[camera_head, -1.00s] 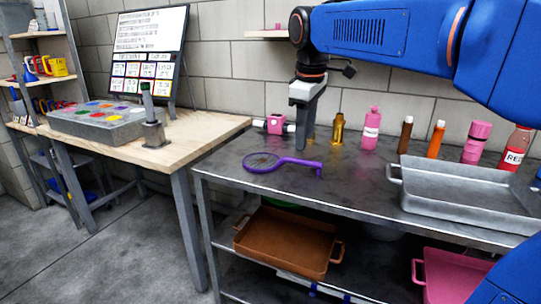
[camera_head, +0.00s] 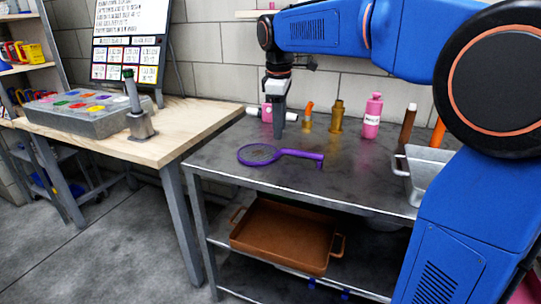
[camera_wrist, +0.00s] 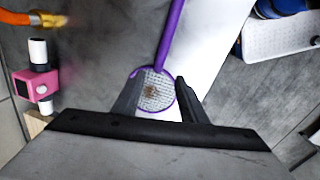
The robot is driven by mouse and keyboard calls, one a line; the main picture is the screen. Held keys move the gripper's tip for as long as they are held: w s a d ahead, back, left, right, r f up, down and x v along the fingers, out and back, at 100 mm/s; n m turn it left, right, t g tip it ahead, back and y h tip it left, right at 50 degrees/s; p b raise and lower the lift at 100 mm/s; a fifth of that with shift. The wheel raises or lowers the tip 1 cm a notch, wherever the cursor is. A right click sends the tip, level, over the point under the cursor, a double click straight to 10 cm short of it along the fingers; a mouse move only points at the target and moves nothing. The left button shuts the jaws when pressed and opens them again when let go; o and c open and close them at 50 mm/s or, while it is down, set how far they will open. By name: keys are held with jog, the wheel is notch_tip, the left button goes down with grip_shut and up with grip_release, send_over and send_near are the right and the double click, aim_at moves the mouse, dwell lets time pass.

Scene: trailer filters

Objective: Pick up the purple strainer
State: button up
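The purple strainer (camera_head: 299,154) lies flat on the dark metal table (camera_head: 225,175), its round mesh head to the left and its handle to the right. My gripper (camera_head: 279,134) points down just behind the strainer, near where the head meets the handle in the head view. In the wrist view, my gripper (camera_wrist: 158,98) has its two fingers apart. The strainer's mesh head (camera_wrist: 153,92) shows between them, with the purple handle (camera_wrist: 172,38) running up and away. The gripper looks empty; its height above the strainer is hard to tell.
A grey metal tray (camera_head: 416,170) is at right, partly behind my arm. A wooden table (camera_head: 190,135) stands left.

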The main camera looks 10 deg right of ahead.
aim_at(280, 150)
jog(key=f, duration=0.3)
jog(key=w+f, duration=0.1)
jog(key=f, duration=0.5)
jog(key=shift+w+d, duration=0.15)
jog(key=shift+d, duration=0.1)
jog(key=shift+r, duration=0.1)
grip_shut()
